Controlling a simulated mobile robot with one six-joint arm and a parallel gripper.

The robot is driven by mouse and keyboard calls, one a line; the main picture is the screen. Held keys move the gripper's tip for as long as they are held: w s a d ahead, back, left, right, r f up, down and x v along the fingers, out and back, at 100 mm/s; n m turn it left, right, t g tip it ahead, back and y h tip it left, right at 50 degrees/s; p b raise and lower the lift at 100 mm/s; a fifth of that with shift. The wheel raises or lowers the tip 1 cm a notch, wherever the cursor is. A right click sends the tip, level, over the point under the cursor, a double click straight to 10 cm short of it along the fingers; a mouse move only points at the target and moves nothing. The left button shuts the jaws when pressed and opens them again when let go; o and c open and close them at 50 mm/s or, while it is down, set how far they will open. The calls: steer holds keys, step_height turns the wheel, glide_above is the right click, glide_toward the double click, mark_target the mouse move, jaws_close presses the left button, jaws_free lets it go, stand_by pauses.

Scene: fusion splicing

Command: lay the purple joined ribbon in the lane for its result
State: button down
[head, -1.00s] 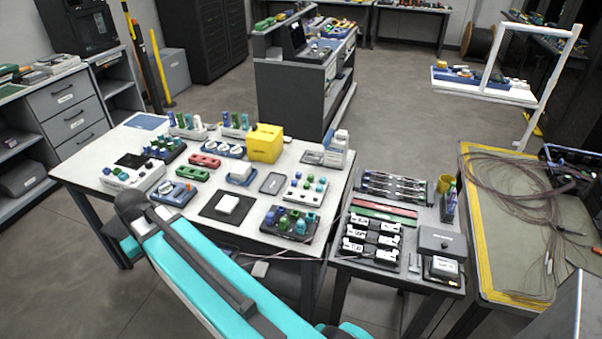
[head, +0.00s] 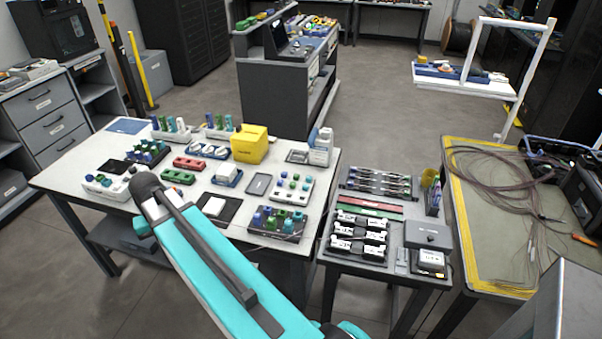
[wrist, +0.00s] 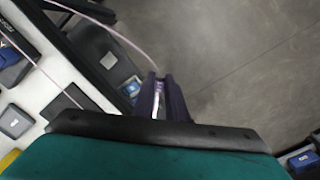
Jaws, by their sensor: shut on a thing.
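In the wrist view my gripper (wrist: 160,98) is shut, with its dark fingers close together on a thin strand. The strand is the pale purple ribbon (wrist: 124,38), which curves from the upper left down to the fingertips. Its far ends are out of view, and the joint cannot be made out. My gripper is hidden in the head view, where only my turquoise arm shows. A red strip (head: 370,198) and a green strip (head: 368,209) lie side by side on the small right table; I cannot tell whether they are result lanes.
The white table (head: 70,170) carries a yellow box (head: 249,144) and several trays. The small table also holds black-and-white holders (head: 358,232) and a grey box (head: 428,235). A yellow-edged mat (head: 470,230) with loose fibre lies to its right. Grey floor is open behind.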

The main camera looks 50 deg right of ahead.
steer(key=d+m, duration=0.2)
steer(key=d, duration=0.3)
steer(key=d+r+m, duration=0.1)
steer(key=d+m, duration=0.2)
steer(key=d, duration=0.3)
steer(key=s+d+m+p, duration=0.1)
steer(key=d+m, duration=0.1)
steer(key=d, duration=0.3)
steer(key=shift+d+r+m, duration=0.15)
steer(key=shift+r+m, duration=0.05)
steer(key=shift+m, duration=0.2)
steer(key=s+d+m, duration=0.1)
steer(key=d+m, duration=0.1)
steer(key=d, duration=0.2)
steer(key=s+d+m, duration=0.2)
steer(key=d, duration=0.3)
steer(key=s+d+r+m+p, duration=0.1)
steer(key=s+d+m, duration=0.1)
steer(key=d, duration=0.3)
steer(key=shift+s+d+m, duration=0.1)
steer(key=shift+d+m, duration=0.15)
steer(key=shift+m, duration=0.15)
steer(key=s+d+r+m, duration=0.1)
steer(key=s+d+m, duration=0.7)
steer(key=d, duration=0.6)
steer(key=r+m+p, duration=0.1)
steer(key=m+p, duration=0.1)
steer(key=m, duration=0.3)
glide_above(341, 199)
steer(key=shift+d+r, duration=0.15)
